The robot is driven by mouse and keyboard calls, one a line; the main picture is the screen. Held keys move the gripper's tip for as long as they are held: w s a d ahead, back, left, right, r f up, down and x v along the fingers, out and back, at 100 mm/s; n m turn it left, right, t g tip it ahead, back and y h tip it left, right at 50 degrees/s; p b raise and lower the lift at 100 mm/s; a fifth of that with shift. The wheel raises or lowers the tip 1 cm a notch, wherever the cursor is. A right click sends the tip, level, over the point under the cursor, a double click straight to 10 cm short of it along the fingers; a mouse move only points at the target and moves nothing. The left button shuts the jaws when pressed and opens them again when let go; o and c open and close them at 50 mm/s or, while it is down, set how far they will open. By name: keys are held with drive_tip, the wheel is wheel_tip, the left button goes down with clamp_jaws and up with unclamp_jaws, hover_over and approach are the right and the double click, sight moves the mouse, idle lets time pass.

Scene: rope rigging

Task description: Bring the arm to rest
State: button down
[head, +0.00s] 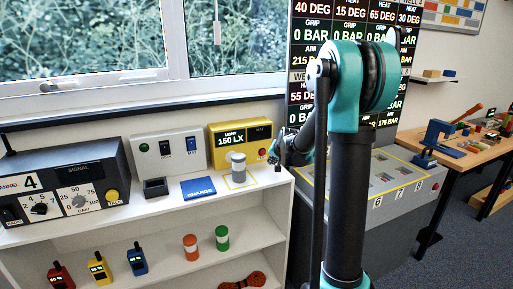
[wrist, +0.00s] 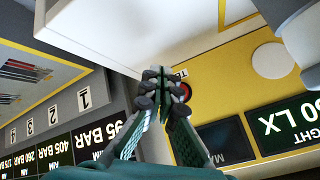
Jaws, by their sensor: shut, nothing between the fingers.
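My gripper (head: 275,152) is at the right end of the white shelf unit's top (head: 262,186), just right of the yellow light meter box (head: 240,143). In the wrist view its two fingertips (wrist: 160,88) meet, with nothing between them. They overlap the yellow box (wrist: 215,75) in that view and partly cover its red button (wrist: 183,92). Whether they touch the box cannot be told. My arm (head: 345,130) stands upright at centre right in the head view, its forearm bent down and left to the gripper.
A grey cylinder (head: 238,168) stands on a yellow-outlined square near the gripper. A blue pad (head: 198,188), a white switch box (head: 168,154) and a grey radio (head: 65,185) are further left. A grey numbered panel (head: 385,190) and a wooden workbench (head: 470,155) are at right.

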drive_tip(key=s+d+f+n+g, duration=0.1)
drive_tip(key=s+f, duration=0.2)
drive_tip(key=s, duration=1)
drive_tip(key=s+d+f+n+g+h, duration=0.1)
drive_tip(key=s+f+n+g, duration=0.1)
drive_tip(key=s, duration=1.1)
drive_tip(key=s+d+f+n+g, duration=0.1)
drive_tip(key=s+f, duration=0.3)
drive_tip(key=s, duration=0.9)
drive_tip(key=shift+d+f+n+h, duration=0.2)
drive_tip(key=shift+d+n+h, duration=0.05)
drive_tip(key=shift+n+h, duration=0.15)
